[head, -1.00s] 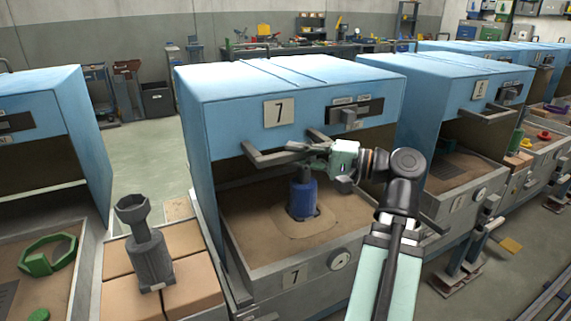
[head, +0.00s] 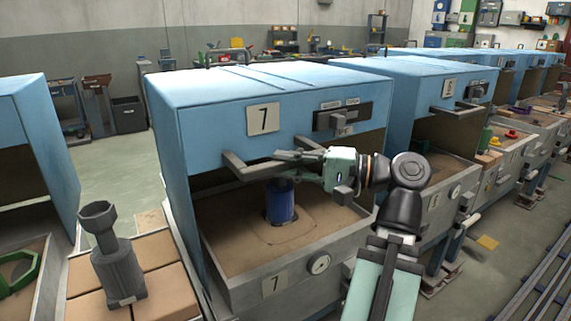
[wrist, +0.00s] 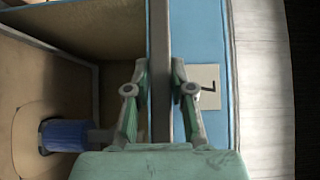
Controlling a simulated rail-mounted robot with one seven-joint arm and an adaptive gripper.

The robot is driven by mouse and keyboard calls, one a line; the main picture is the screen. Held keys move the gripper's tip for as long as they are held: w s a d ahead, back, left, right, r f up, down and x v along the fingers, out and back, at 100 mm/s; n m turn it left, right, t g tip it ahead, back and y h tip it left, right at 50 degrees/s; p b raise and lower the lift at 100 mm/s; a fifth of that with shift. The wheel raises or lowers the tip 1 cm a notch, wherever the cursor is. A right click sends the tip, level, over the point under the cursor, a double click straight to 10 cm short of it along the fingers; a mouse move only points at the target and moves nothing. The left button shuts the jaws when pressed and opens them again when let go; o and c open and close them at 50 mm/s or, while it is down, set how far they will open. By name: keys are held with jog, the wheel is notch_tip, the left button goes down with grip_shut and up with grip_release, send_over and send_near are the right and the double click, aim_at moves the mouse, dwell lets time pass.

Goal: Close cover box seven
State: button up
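Cover box seven has a blue cover (head: 215,150) marked with a 7 plate (head: 263,118); the cover stands raised over its grey sand tray (head: 315,281). A grey bar handle (head: 239,169) sticks out from the cover's lower front. My gripper (head: 285,156) is at this handle. In the wrist view the handle bar (wrist: 160,50) runs between the two fingers of my gripper (wrist: 160,88), with the pads close against both sides. A blue cylinder (head: 281,203) stands in the sand under the cover; it also shows in the wrist view (wrist: 63,135).
A dark grey tool (head: 118,265) stands on tan blocks (head: 148,256) left of the box. Another blue box (head: 425,85) is close on the right, with its own handle sticking out. A further blue box (head: 50,130) stands at the left. A gauge (head: 319,264) is on the tray front.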

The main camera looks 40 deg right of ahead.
jog(key=shift+o, duration=1.4)
jog(key=shift+s, duration=0.15)
jog(key=shift+s+d, duration=0.15)
jog(key=shift+s, duration=0.05)
jog(key=v, duration=1.1)
jog(key=shift+s, duration=0.3)
jog(key=shift+d+f, duration=0.15)
